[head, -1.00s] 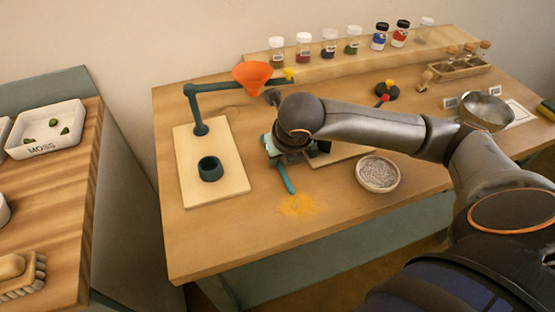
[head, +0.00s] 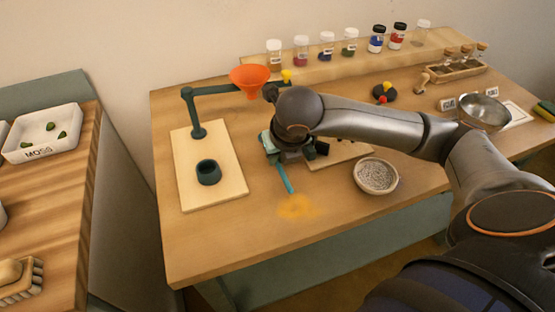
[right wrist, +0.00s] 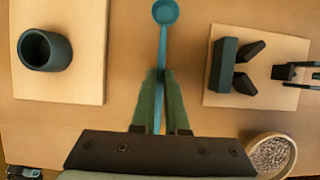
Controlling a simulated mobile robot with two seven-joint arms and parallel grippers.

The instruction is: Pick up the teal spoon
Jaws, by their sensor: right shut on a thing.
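The teal spoon (right wrist: 163,45) is between the fingers of my right gripper (right wrist: 161,80), which is shut on its handle. In the right wrist view the round bowl is at the top edge, beyond the fingertips. In the head view part of the spoon (head: 286,178) sticks out below my right gripper (head: 272,149), toward the front of the table; the gripper hides the rest. I cannot tell whether the spoon touches the table.
Orange powder (head: 297,206) lies near the front. A bowl of grey grains (head: 377,175) is to the right. Jars (head: 377,40) line the back shelf.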

